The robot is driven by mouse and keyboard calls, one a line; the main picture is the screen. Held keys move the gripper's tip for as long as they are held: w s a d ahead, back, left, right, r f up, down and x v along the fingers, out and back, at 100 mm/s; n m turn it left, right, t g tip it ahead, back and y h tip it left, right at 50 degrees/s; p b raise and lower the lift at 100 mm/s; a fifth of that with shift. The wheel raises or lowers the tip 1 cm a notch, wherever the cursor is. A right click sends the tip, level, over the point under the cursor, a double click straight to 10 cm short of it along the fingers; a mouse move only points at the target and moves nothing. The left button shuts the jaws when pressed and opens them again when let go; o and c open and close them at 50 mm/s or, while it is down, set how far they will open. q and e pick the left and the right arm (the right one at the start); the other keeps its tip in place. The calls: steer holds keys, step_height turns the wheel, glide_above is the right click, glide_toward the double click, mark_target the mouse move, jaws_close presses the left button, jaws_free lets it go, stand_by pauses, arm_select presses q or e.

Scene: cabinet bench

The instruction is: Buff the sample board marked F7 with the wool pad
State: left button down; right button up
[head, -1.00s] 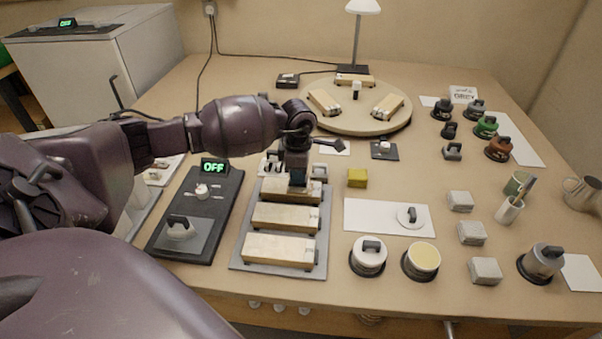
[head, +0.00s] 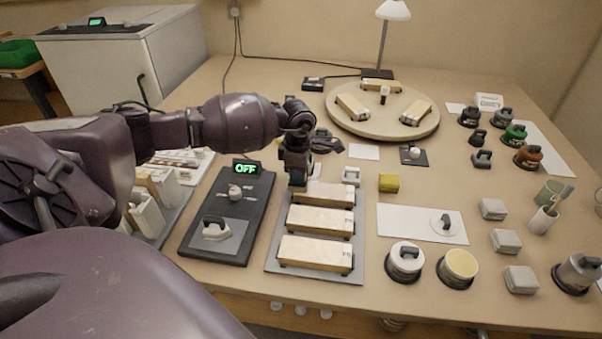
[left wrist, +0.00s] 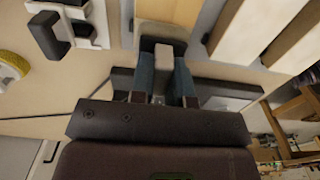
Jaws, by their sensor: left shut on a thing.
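Three pale wooden boards, at the back (head: 325,194), in the middle (head: 320,221) and at the front (head: 315,252), lie in a row on a grey tray (head: 272,263). Their marks are too small to read, so I cannot tell which is F7. My left gripper (head: 298,184) is low at the back left corner of the tray, beside the back board's left end. In the left wrist view it (left wrist: 162,88) is shut on the grey upright handle (left wrist: 160,57) of a small tool. The tool's underside is hidden, so I cannot tell its pad. My right gripper is out of view.
Right of the gripper stand a pale pad with a handle (head: 351,175) and a yellow block (head: 389,183). A dark unit with an OFF display (head: 246,169) is left of the tray. A round turntable (head: 382,122) with several boards is behind. Lidded pots (head: 405,260) stand at front right.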

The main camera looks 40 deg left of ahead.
arm_select(q)
steer(key=shift+s+a, duration=0.25)
steer(key=shift+a, duration=0.15)
steer(key=r, duration=0.2)
steer(key=shift+a+r+p, duration=0.2)
steer(key=shift+r+p, duration=0.15)
steer(key=shift+p, duration=0.05)
steer(key=shift+d+r+p, duration=0.25)
steer(key=shift+r+p, duration=0.05)
steer(key=shift+r, duration=0.45)
steer(key=shift+a+r+p, duration=0.1)
steer(key=shift+r+p, duration=0.2)
steer(key=shift+r, duration=0.4)
steer(key=shift+r+p, duration=0.3)
steer(key=shift+r, duration=1)
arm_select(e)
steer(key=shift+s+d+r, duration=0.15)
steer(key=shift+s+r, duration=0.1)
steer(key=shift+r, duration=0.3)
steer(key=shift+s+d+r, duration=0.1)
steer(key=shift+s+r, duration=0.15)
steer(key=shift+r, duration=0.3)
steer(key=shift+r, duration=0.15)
